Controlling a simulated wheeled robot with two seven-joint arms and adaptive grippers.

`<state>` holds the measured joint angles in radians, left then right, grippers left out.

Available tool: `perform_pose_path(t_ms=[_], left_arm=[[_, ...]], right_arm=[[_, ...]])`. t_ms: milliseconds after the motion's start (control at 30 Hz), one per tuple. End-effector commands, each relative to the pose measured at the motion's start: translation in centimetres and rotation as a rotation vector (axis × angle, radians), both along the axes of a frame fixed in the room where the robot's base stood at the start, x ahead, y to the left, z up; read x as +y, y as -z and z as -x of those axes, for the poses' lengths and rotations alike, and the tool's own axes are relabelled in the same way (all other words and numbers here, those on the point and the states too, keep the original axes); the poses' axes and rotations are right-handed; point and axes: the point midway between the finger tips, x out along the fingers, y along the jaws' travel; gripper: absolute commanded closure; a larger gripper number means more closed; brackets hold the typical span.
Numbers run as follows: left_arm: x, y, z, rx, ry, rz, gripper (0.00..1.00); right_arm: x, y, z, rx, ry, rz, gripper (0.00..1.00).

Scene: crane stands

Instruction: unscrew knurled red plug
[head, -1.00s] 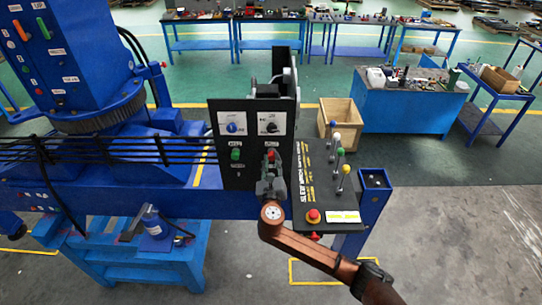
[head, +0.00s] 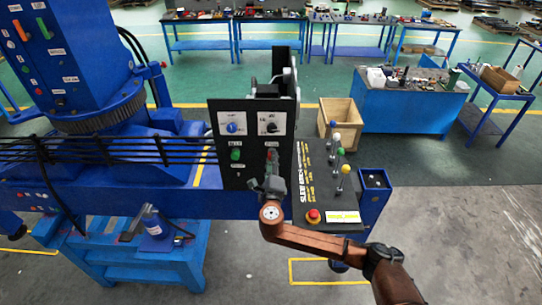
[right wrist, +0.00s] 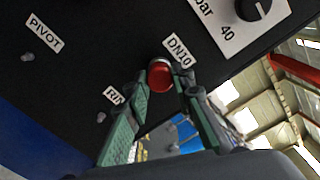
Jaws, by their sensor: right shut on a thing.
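The knurled red plug (right wrist: 160,74) sits at the black panel below the DN10 label in the right wrist view. In the head view the red plug (head: 271,154) is mostly covered by my gripper, on the right of the panel's lower part. My right gripper (head: 271,166) reaches up to it from below. In the right wrist view the fingers of the right gripper (right wrist: 162,80) are on either side of the plug, shut on it. Whether the plug stands off the panel is hard to tell. My left gripper is not in view.
The black panel (head: 225,178) also carries a green plug (head: 236,154) left of the red one and two knobs above. A control box (head: 325,205) with levers and a red button (head: 313,215) stands close on the right. A blue beam (head: 120,200) runs left.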

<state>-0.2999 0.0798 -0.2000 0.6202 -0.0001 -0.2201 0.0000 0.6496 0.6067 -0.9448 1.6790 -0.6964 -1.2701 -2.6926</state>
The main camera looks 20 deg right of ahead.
Motion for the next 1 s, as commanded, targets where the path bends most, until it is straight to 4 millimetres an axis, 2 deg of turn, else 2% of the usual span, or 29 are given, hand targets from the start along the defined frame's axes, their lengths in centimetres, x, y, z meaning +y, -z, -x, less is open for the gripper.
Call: perform_pose_path(t_ms=[167,200,500,667,767,1000], left_arm=[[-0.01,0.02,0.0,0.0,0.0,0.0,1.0],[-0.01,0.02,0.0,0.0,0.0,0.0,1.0],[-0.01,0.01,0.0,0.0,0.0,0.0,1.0],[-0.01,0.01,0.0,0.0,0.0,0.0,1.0],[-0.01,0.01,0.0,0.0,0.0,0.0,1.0],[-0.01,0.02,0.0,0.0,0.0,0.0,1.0]], right_arm=[[-0.02,0.41,0.08,0.008,0.001,0.004,1.0],[-0.02,0.41,0.08,0.007,0.001,0.003,0.77],[0.0,0.18,0.03,0.004,0.0,0.001,0.57],[0.01,0.11,0.02,0.003,0.0,0.001,0.57],[0.01,0.11,0.02,0.002,0.0,0.0,0.63],[0.02,0.06,0.01,0.001,0.0,-0.001,0.63]])
